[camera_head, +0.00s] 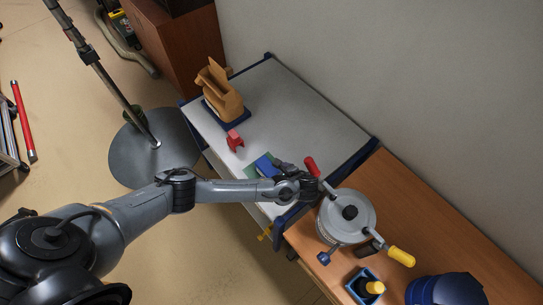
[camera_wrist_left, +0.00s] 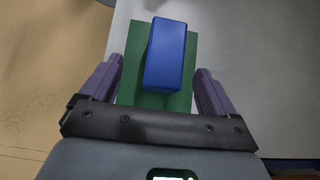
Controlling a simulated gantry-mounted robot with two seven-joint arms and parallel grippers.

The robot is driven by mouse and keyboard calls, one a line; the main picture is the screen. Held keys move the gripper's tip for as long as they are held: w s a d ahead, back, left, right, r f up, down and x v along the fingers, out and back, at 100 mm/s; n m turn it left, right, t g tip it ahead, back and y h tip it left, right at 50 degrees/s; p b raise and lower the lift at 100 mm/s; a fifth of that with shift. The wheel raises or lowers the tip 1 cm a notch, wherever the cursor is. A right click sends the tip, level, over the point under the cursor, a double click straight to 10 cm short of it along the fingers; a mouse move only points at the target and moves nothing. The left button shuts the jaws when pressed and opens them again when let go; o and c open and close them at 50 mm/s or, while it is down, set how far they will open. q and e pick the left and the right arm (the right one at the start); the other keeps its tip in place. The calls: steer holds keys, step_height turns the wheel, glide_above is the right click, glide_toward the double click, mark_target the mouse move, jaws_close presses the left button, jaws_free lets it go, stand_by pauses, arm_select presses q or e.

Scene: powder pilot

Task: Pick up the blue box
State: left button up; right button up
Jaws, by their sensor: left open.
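The blue box (camera_wrist_left: 168,55) lies on a flat green mat (camera_wrist_left: 128,92) in the left wrist view. In the head view the blue box (camera_head: 265,166) is on the grey-white bench top, partly hidden by my left gripper (camera_head: 277,171). My left gripper (camera_wrist_left: 160,90) is open, with its two purple fingers apart on either side of the green mat. The blue box lies ahead and between the fingers in the picture; I cannot tell how high above it they are. My right gripper is not in view.
A red object (camera_head: 234,140) and a brown paper bag (camera_head: 218,95) on a blue base are further back on the bench (camera_head: 300,95).

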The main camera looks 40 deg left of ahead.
mark_target(268, 167)
arm_select(q)
steer(key=shift+w+a+f, duration=0.25)
steer(key=shift+a+f, duration=0.1)
steer(key=shift+a, duration=0.05)
steer(key=shift+x, duration=0.85)
steer(key=shift+a+f, duration=0.15)
steer(key=shift+f, duration=0.2)
steer(key=x, duration=0.1)
steer(key=b+x, duration=0.1)
steer(key=x, duration=0.1)
steer(key=shift+w, duration=0.35)
steer(key=shift+a+f, duration=0.3)
steer(key=shift+a, duration=0.15)
steer(key=shift+c, duration=0.4)
steer(key=c, duration=1.1)
steer(key=shift+r, duration=0.2)
